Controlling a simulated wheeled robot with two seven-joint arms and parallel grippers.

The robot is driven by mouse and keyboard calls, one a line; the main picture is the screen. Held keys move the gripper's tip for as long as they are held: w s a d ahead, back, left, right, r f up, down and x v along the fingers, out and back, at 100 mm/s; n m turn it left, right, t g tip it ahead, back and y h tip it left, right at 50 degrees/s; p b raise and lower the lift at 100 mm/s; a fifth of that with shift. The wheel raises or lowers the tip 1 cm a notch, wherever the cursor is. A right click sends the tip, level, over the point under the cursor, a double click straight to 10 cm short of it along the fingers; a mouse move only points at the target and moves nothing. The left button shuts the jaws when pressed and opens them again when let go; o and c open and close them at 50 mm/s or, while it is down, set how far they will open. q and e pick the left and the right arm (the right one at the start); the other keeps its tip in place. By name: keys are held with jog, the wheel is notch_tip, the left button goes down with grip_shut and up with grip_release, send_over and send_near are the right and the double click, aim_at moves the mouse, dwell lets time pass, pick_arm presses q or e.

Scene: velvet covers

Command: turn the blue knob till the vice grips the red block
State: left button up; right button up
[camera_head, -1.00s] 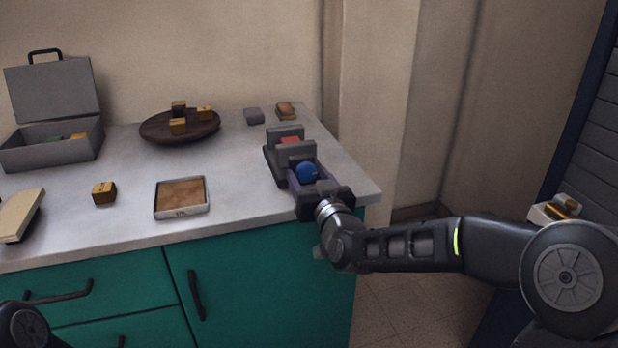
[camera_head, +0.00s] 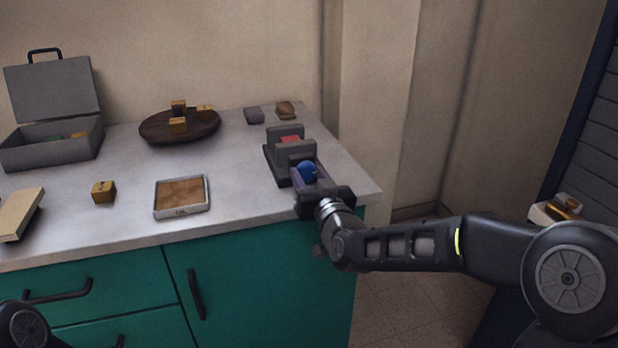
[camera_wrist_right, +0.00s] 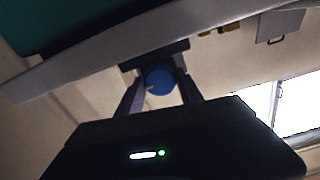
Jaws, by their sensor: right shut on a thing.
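The grey vice (camera_head: 284,163) stands near the right end of the counter. The red block (camera_head: 291,140) sits between its two jaws, partly hidden by the front jaw, so I cannot tell whether both jaws touch it. The blue knob (camera_head: 307,172) is on the vice's near side. My right gripper (camera_head: 308,177) is shut on the knob, one finger on each side. In the right wrist view the knob (camera_wrist_right: 160,79) sits between the fingertips and shows a small yellowish mark. My left gripper is not in view; only a piece of my left arm shows at the lower left.
On the counter (camera_head: 130,228) stand an open grey case (camera_head: 52,146), a dark round dish (camera_head: 155,132) with small blocks, a shallow tray (camera_head: 205,200), a wooden cube (camera_head: 104,192) and a tan slab (camera_head: 20,214). A grey block (camera_head: 254,115) and a brown piece (camera_head: 286,110) lie behind the vice.

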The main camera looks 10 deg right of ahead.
jog(key=shift+f+m+b, duration=0.2)
jog(key=shift+m+b, duration=0.8)
jog(key=shift+b, duration=0.2)
jog(key=m+b, duration=0.9)
jog(key=b, duration=0.1)
jog(key=shift+m, duration=0.3)
jog(key=m+b, duration=0.2)
jog(key=m, duration=0.1)
jog(key=shift+r, duration=0.1)
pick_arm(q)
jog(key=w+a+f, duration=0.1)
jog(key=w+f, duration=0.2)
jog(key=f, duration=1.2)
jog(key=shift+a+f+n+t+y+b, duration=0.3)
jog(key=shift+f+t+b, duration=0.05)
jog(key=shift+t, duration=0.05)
pick_arm(e)
jog(key=shift+r+m, duration=0.1)
jog(key=shift+m, duration=0.4)
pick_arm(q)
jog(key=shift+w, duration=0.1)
pick_arm(e)
jog(key=o, duration=1.4)
